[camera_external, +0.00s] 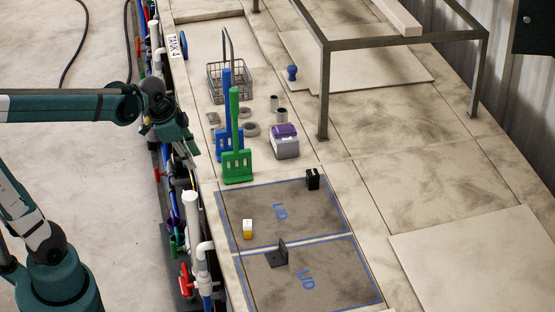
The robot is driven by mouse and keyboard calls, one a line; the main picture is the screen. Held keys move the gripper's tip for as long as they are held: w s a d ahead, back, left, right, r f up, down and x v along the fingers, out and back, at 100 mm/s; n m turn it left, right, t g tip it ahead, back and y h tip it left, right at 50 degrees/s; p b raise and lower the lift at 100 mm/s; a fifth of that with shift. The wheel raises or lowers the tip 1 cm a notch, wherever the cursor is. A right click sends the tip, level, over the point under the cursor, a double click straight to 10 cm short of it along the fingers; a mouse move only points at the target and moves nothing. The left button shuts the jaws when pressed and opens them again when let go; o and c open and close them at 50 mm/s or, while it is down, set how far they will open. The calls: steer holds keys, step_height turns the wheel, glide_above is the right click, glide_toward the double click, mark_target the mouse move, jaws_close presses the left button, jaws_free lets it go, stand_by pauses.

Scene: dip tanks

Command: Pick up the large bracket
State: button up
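A dark L-shaped bracket (277,257), which looks like the large bracket, stands on the lower blue-outlined lid (340,293), near the seam between the two lids. One plate is upright and the other lies flat. My gripper (184,143) is at the left edge of the bench, above the pipes, up and to the left of the bracket and well apart from it. Its fingers are small and dark here, and I cannot tell whether they are open or shut.
Green (236,150) and blue (222,140) paddles, a wire basket (229,82) and a purple-topped device (284,141) stand beyond. A metal frame (324,90) rises behind.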

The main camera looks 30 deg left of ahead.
steer(key=w+d+f+m+g, duration=0.15)
steer(key=d+m, duration=0.25)
steer(key=d, duration=0.6)
steer(key=d+f+m+g, duration=0.1)
steer(key=d+f+m, duration=0.25)
steer(key=d, duration=0.55)
steer(key=m+g+y, duration=0.1)
steer(key=m, duration=0.7)
glide_above(284, 245)
steer(key=shift+n, duration=0.25)
step_height(284, 245, down, 6)
steer(key=shift+s+d+r, duration=0.1)
steer(key=shift+r, duration=0.15)
steer(key=shift+f, duration=0.1)
steer(key=shift+f, duration=1.2)
steer(key=shift+f, duration=0.1)
steer(key=shift+f, duration=2.5)
jaws_close()
